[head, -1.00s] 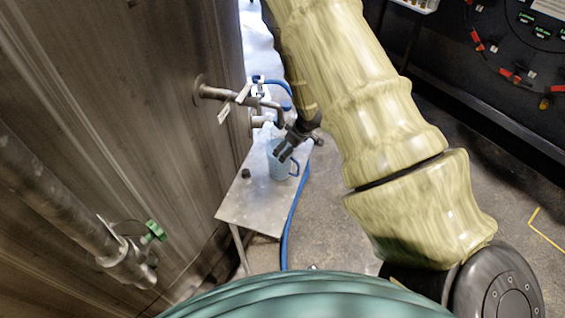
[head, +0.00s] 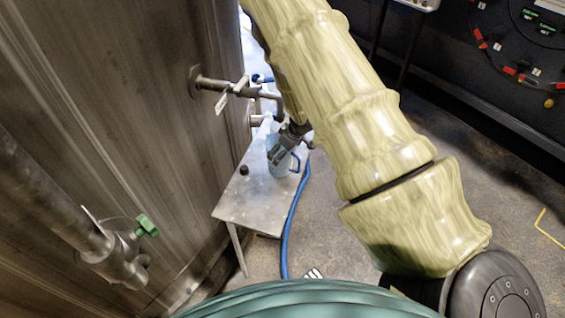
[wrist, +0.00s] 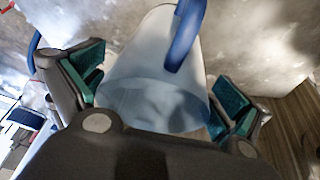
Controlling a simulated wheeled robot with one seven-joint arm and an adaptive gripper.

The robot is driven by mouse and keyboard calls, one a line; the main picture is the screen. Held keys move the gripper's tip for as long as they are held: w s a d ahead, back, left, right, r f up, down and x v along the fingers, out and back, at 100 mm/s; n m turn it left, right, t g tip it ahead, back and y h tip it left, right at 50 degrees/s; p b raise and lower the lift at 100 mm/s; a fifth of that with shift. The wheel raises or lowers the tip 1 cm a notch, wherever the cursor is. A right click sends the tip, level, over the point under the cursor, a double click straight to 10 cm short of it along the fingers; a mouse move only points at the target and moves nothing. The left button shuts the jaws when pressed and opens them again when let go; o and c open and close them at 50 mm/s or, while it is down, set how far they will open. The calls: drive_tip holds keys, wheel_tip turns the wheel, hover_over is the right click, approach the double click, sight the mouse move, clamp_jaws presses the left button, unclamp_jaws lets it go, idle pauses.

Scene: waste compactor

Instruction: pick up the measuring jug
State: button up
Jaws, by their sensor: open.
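The measuring jug (head: 281,169) is light blue and translucent with a darker blue handle. It stands upright on the small metal table (head: 243,207) in the head view, its handle to the right. My gripper (head: 277,156) is at the jug's upper part and hides some of it. In the wrist view the jug (wrist: 155,85) lies between the two green-padded fingers of my gripper (wrist: 165,100), with its blue handle (wrist: 185,35) toward the top. The fingers are open, one on each side of the jug. I cannot tell whether either pad touches it.
A small dark object (head: 244,170) sits on the table left of the jug. A steel tank wall (head: 120,90) stands close on the left, with a pipe and valve (head: 232,88) above the table. A blue hose (head: 292,215) runs down the table's right side.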

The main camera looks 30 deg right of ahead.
drive_tip(key=shift+b+x, duration=0.65)
drive_tip(key=shift+x, duration=0.55)
drive_tip(key=shift+r, duration=0.1)
drive_tip(key=shift+c, duration=0.2)
drive_tip(key=c, duration=1.2)
drive_tip(key=shift+r+b, duration=0.15)
drive_tip(key=shift+b, duration=0.3)
drive_tip(key=c, duration=0.4)
drive_tip(key=s+d+b, duration=0.1)
drive_tip(key=s, duration=0.4)
drive_tip(key=s+d+b, duration=0.1)
drive_tip(key=s+b, duration=0.1)
drive_tip(key=s, duration=0.4)
drive_tip(key=s+d+b, duration=0.1)
drive_tip(key=s, duration=0.5)
drive_tip(key=shift+s+d+b, duration=0.1)
drive_tip(key=shift+s+b, duration=0.15)
drive_tip(key=shift+b, duration=0.15)
drive_tip(key=shift+c, duration=0.8)
drive_tip(key=shift+s+r, duration=0.15)
